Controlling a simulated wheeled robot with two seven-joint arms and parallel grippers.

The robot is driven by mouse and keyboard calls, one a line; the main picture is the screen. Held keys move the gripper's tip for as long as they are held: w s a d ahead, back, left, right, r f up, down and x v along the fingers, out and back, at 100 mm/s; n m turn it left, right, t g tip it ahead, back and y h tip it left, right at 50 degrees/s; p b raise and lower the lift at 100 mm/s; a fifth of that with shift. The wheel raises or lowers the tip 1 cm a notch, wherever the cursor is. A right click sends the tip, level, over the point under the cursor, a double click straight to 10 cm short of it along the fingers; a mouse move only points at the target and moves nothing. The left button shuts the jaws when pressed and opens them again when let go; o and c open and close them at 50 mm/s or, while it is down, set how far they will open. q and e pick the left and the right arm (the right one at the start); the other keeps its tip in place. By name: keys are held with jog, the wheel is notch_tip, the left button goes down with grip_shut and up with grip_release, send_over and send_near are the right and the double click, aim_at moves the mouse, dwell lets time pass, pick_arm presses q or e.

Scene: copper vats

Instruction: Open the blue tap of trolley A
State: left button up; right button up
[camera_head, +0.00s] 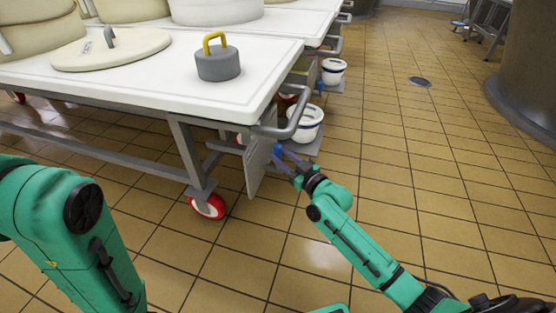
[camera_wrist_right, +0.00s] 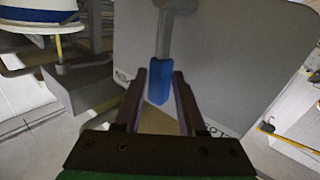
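The blue tap handle (camera_wrist_right: 160,82) hangs below a grey stem in front of a grey panel (camera_wrist_right: 215,75) in the right wrist view. In the head view the blue handle (camera_head: 278,151) shows small beside the panel under the end of the white-topped trolley (camera_head: 140,92). My right gripper (camera_head: 287,158) is at the handle. Its two dark fingers (camera_wrist_right: 159,78) are apart, one on each side of the handle's lower part; I cannot tell whether they touch it. The lettering on the panel is partly hidden. My left arm shows at lower left, but its gripper is out of view.
A grey weight with a yellow handle (camera_head: 218,62) and a round lid (camera_head: 110,48) lie on the trolley top. A grey rail (camera_head: 290,122) juts from its end. White buckets (camera_head: 306,124) stand beyond the gripper.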

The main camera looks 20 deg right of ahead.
jog(key=shift+x, duration=0.85)
grip_shut()
dwell(0.8)
